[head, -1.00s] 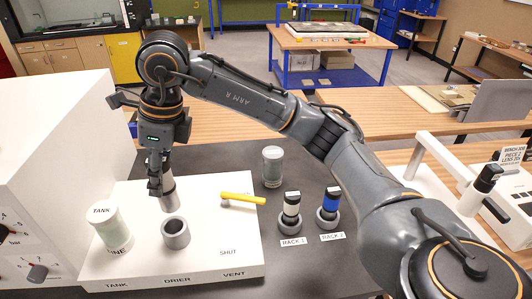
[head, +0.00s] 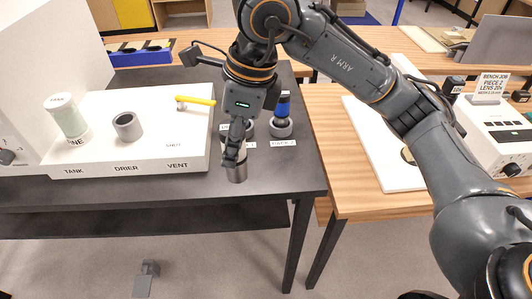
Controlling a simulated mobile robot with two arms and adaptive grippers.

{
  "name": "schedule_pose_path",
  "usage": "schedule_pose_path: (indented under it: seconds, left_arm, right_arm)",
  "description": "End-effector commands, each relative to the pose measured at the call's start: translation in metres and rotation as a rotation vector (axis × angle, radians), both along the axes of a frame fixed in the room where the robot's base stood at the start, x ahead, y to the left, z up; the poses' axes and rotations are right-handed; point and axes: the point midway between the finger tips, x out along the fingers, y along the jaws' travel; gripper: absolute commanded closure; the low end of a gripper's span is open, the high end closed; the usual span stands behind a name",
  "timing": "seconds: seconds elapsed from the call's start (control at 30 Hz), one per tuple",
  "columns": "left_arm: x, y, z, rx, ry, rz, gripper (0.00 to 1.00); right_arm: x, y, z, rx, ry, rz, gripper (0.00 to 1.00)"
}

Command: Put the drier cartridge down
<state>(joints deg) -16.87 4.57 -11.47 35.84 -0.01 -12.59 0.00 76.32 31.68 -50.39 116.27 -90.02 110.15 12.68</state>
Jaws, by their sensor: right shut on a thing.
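My right gripper (head: 235,155) points down and is shut on a grey metal cylinder, the drier cartridge (head: 237,173). The fingers cover its upper part. It appears in front of the racks, over the front part of the dark bench; I cannot tell its height above the top. The grey ring socket marked DRIER (head: 128,127) stands empty on the white panel to the left. Rack 2 (head: 281,128) holds a blue-banded cartridge (head: 283,106), just right of the gripper. Rack 1 is mostly hidden behind the gripper. My left gripper is not in view.
A clear tank jar (head: 66,117) stands on the white panel (head: 92,150), with a yellow vent lever (head: 195,100) at its right. The dark bench (head: 284,180) ends near the gripper. A wooden table (head: 345,192) with a white instrument stands to the right.

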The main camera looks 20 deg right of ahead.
Motion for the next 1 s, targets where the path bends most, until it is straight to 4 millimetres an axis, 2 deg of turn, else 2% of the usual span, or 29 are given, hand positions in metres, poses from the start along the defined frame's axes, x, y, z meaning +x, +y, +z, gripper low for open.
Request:
schedule_pose_path:
  seconds: [0.03,0.23,0.4,0.67,0.83,1.0]
  left_arm:
    - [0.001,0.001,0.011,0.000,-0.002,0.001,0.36]
    - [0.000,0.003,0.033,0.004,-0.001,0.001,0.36]
    - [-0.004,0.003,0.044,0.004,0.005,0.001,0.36]
    - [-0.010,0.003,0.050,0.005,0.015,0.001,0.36]
    - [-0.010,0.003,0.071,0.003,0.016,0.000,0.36]
    - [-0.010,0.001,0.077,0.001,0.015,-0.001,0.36]
  right_arm:
    - [0.010,-0.009,-0.001,0.000,0.008,-0.010,1.00]
    - [0.050,-0.039,-0.023,-0.002,0.006,-0.009,1.00]
    - [0.070,-0.053,-0.056,-0.001,0.006,-0.005,1.00]
    - [0.084,-0.062,-0.078,0.000,0.002,-0.003,1.00]
    - [0.088,-0.066,-0.097,-0.001,0.005,-0.001,1.00]
    - [0.089,-0.065,-0.114,0.001,0.001,-0.002,1.00]
